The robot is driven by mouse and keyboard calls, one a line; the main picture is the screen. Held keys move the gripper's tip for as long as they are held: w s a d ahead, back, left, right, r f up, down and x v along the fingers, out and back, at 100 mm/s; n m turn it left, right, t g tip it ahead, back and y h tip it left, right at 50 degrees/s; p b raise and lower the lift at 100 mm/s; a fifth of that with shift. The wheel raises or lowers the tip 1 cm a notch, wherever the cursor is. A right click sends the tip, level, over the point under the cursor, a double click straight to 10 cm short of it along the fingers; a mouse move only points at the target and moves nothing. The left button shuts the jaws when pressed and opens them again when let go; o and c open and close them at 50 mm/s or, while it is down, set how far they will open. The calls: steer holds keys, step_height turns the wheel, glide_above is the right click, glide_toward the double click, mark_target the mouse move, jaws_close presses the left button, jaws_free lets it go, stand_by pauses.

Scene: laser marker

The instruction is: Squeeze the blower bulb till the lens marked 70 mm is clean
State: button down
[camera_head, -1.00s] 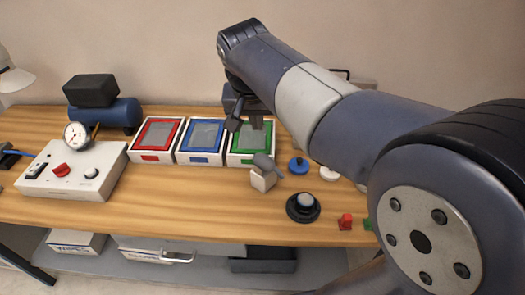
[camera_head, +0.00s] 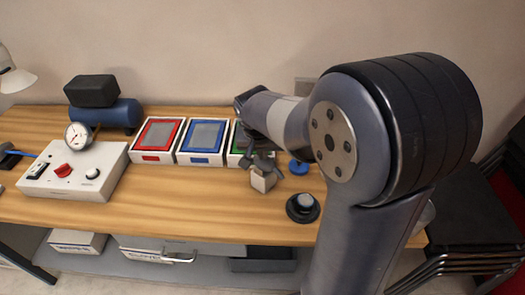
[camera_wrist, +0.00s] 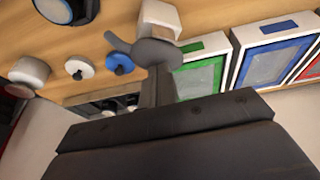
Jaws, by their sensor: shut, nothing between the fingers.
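A grey bulb-like piece (camera_head: 265,163), likely the blower bulb, sits on a small pale block (camera_head: 263,181). In the wrist view the bulb (camera_wrist: 156,51) is just beyond my fingertips, and the block (camera_wrist: 160,17) is behind it. My gripper (camera_wrist: 159,72) is shut and empty, its tips overlapping the bulb's edge in the picture; I cannot tell whether they touch. Possible lenses are a blue disc (camera_wrist: 120,63) and a white disc (camera_wrist: 79,68) left of the bulb. I cannot read any 70 mm mark or tell which lens is dirty.
Red (camera_head: 157,155), blue (camera_head: 201,158) and green (camera_head: 236,159) framed trays stand in a row. A black round base with a grey top (camera_head: 303,208) is near the front edge. A control box with a gauge (camera_head: 73,172) is at left. The middle front of the table is clear.

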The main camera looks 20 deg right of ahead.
steer(key=shift+f+b, duration=0.95)
steer(key=shift+f, duration=0.05)
steer(key=shift+s+r, duration=0.1)
steer(key=r+p, duration=0.3)
steer(key=r, duration=0.1)
steer(key=shift+a, duration=0.2)
steer(key=v, duration=1)
steer(key=shift+a+r, duration=0.1)
steer(key=shift+a, duration=0.05)
